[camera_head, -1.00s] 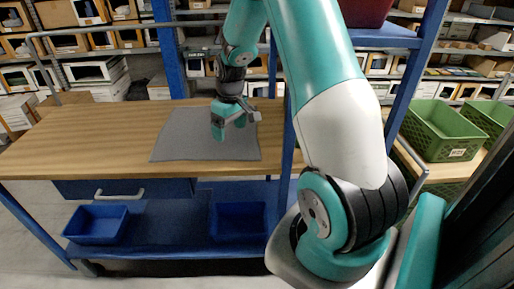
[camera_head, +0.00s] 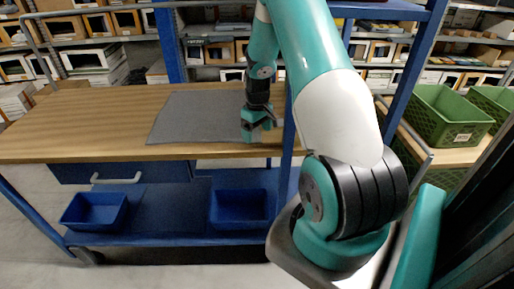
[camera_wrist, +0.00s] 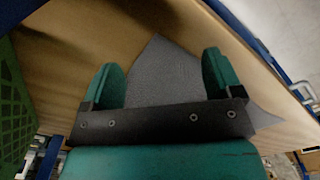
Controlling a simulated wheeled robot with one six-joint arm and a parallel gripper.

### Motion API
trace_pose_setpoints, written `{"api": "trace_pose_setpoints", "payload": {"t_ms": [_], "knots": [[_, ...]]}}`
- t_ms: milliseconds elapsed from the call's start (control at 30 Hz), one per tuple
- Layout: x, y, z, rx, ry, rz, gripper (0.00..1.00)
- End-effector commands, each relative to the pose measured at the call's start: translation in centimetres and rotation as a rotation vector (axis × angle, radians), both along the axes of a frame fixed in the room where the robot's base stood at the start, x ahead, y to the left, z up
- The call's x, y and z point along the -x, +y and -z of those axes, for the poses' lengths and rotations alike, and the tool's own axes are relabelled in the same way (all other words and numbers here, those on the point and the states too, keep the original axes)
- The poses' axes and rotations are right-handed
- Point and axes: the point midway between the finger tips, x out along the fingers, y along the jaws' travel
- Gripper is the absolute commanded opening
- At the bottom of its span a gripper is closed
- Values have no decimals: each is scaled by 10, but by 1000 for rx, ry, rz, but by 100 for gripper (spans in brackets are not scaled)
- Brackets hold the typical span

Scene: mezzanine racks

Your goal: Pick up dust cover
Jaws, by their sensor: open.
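A flat grey sheet (camera_head: 195,115) lies on the wooden workbench top; it is the only thing I see that could be the dust cover, and I cannot tell for sure. It also shows in the wrist view (camera_wrist: 163,82), between and beyond my fingers. My gripper (camera_head: 262,124) is above the bench near the sheet's right edge, toward the front. In the wrist view my gripper (camera_wrist: 162,68) has its two green fingers wide apart with nothing held between them. My gripper and arm hide part of the sheet's right side.
The wooden workbench (camera_head: 70,125) is bare left of the sheet. Blue bins (camera_head: 95,211) (camera_head: 238,209) sit on its lower shelf. A blue upright (camera_head: 287,150) stands close right of my gripper. Green crates (camera_head: 443,122) stand at the right. Loaded shelves run behind.

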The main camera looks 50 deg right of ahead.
Motion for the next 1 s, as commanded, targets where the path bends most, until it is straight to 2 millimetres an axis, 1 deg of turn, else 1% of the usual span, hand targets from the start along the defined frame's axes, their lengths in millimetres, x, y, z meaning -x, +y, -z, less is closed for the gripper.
{"api": "trace_pose_setpoints", "payload": {"t_ms": [33, 133, 467, 567, 1000], "knots": [[0, 0, 11, -1, 1, 0, 85], [0, 0, 18, 0, 1, 0, 85], [0, 0, 20, 0, 1, 1, 85], [0, 0, 20, -1, 1, 1, 76], [1, 0, 20, -1, 2, 1, 25]]}}
